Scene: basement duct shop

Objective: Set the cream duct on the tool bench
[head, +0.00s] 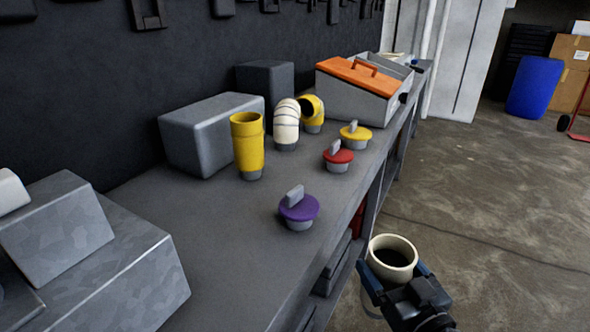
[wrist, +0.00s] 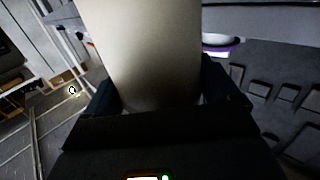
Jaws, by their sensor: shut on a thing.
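The cream duct (head: 392,243) is a short open pipe held upright by my gripper (head: 394,277), off the right edge of the tool bench. My gripper is shut on it, with one finger on each side. In the wrist view the cream duct (wrist: 150,50) fills the middle between the dark fingers (wrist: 160,100). The tool bench (head: 225,245) is a long grey top along the dark wall. The bench's near right part is bare. The lower part of the duct is mostly hidden by my gripper.
On the bench stand a purple-topped plug (head: 299,208), a red one (head: 338,157), a yellow one (head: 355,134), a yellow duct (head: 247,147), a cream ribbed elbow (head: 286,124) and a yellow elbow (head: 313,110). Grey blocks (head: 90,255) fill the near left. An orange-lidded toolbox (head: 358,88) stands farther back.

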